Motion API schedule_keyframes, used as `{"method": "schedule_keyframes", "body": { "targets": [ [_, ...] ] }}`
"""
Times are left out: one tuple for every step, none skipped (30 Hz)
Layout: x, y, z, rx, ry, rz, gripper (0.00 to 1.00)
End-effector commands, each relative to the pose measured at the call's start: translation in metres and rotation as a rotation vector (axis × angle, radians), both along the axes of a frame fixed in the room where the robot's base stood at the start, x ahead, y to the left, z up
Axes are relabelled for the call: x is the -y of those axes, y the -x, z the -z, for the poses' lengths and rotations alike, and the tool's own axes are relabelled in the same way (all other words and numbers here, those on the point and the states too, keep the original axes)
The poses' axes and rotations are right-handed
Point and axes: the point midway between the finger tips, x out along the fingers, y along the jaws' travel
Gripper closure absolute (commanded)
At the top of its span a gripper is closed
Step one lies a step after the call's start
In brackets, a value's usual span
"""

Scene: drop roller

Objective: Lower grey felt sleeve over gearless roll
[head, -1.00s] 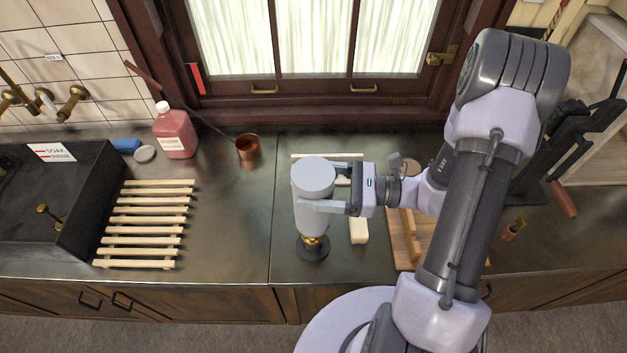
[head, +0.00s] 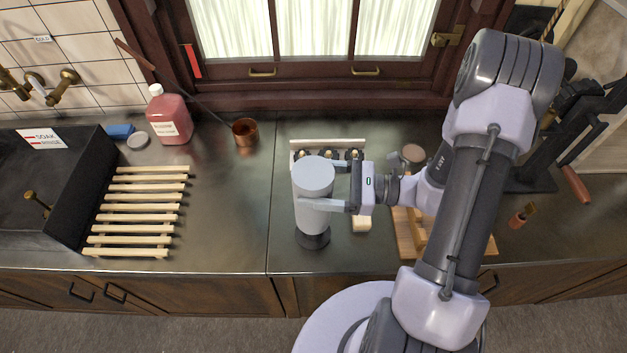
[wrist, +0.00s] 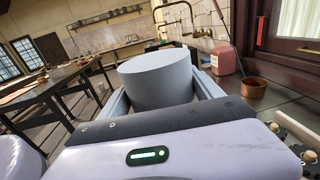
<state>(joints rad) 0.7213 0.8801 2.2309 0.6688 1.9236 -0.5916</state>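The grey felt sleeve (head: 313,208) is a pale blue-grey upright cylinder in the head view. It also fills the middle of the wrist view (wrist: 167,80). My gripper (head: 322,185) is shut on it, one finger on each side near its upper part. Directly below stands a round dark base (head: 313,240) on the counter. The sleeve's lower end is at or just above this base. The roll is hidden, apparently inside the sleeve; I cannot tell whether sleeve and base touch.
A pale block (head: 361,224) and wooden board (head: 405,240) lie to the right. A copper pot (head: 245,132), red bottle (head: 170,118) and slatted rack (head: 138,212) are left. Counter left of the sleeve is clear.

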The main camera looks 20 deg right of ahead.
Motion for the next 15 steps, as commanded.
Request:
{"method": "schedule_keyframes", "body": {
  "targets": [
    [0.0, 0.0, -0.0001, 0.0, 0.0, 0.0, 0.15],
    [0.0, 0.0, -0.0001, 0.0, 0.0, 0.0, 0.09],
    [0.0, 0.0, -0.0001, 0.0, 0.0, 0.0, 0.01],
    [0.0, 0.0, -0.0001, 0.0, 0.0, 0.0, 0.01],
    [0.0, 0.0, -0.0001, 0.0, 0.0, 0.0, 0.01],
    [0.0, 0.0, -0.0001, 0.0, 0.0, 0.0, 0.01],
    [0.0, 0.0, -0.0001, 0.0, 0.0, 0.0, 0.01],
    [0.0, 0.0, -0.0001, 0.0, 0.0, 0.0, 0.01],
    [0.0, 0.0, -0.0001, 0.0, 0.0, 0.0, 0.01],
    [0.0, 0.0, -0.0001, 0.0, 0.0, 0.0, 0.01],
    [0.0, 0.0, 0.0, 0.0, 0.0, 0.0, 0.01],
    [0.0, 0.0, 0.0, 0.0, 0.0, 0.0, 0.01],
    [0.0, 0.0, 0.0, 0.0, 0.0, 0.0, 0.01],
    [0.0, 0.0, 0.0, 0.0, 0.0, 0.0, 0.01],
    [0.0, 0.0, 0.0, 0.0, 0.0, 0.0, 0.01]
  ]
}}
